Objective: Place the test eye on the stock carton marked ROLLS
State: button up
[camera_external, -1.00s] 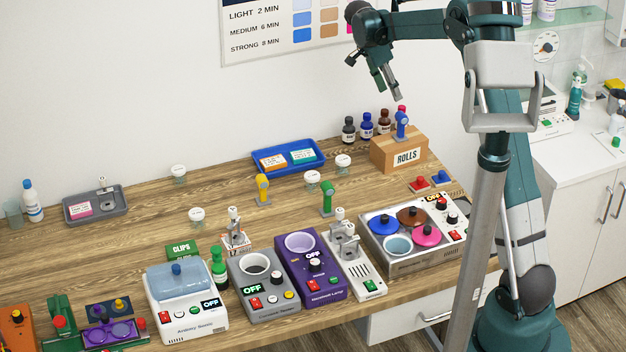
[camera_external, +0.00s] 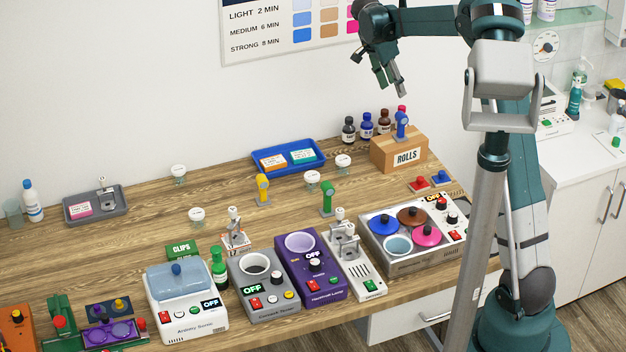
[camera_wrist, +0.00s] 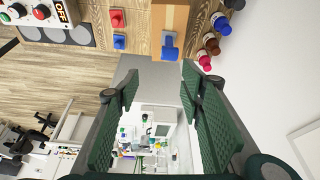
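The brown stock carton (camera_external: 385,158) marked ROLLS stands at the back right of the wooden table. A blue round-headed stand (camera_external: 402,124) is upright on its top. Similar yellow (camera_external: 263,188) and green (camera_external: 327,197) stands are upright on the table; I cannot tell for sure which is the test eye. In the wrist view the carton (camera_wrist: 171,17) and the blue stand (camera_wrist: 170,48) show near the top. My gripper (camera_external: 393,90) is high above the carton, apart from everything. In the wrist view its fingers (camera_wrist: 160,115) are spread with nothing held.
Several bottles (camera_external: 366,126) stand behind the carton. Red (camera_external: 419,184) and blue (camera_external: 441,177) pads lie in front of it. A blue tray (camera_external: 288,156) is to its left, with small jars (camera_external: 343,163) between. Devices (camera_external: 310,265) fill the front edge.

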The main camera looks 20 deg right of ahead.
jog(key=s+a+r+n+t+y, duration=0.15)
jog(key=s+r+n, duration=0.35)
jog(key=s, duration=0.7)
jog(key=s+a+r+n+t+y, duration=0.1)
jog(key=s+a+r+n+t, duration=0.2)
jog(key=s+r, duration=0.7)
jog(key=s+a+f+n, duration=0.1)
jog(key=s+f+n, duration=0.2)
jog(key=s, duration=0.5)
jog(key=s+a+f+n+t+y, duration=0.1)
jog(key=s+a+f+n, duration=0.1)
jog(key=s, duration=0.7)
jog(key=s+a+f+n+t, duration=0.1)
jog(key=s+a+f+n, duration=0.1)
jog(key=s, duration=0.7)
notch_tip(320, 180, down, 2)
jog(key=shift+s+a+n+y, duration=0.15)
jog(key=shift+n+y, duration=0.2)
jog(key=shift+n, duration=0.55)
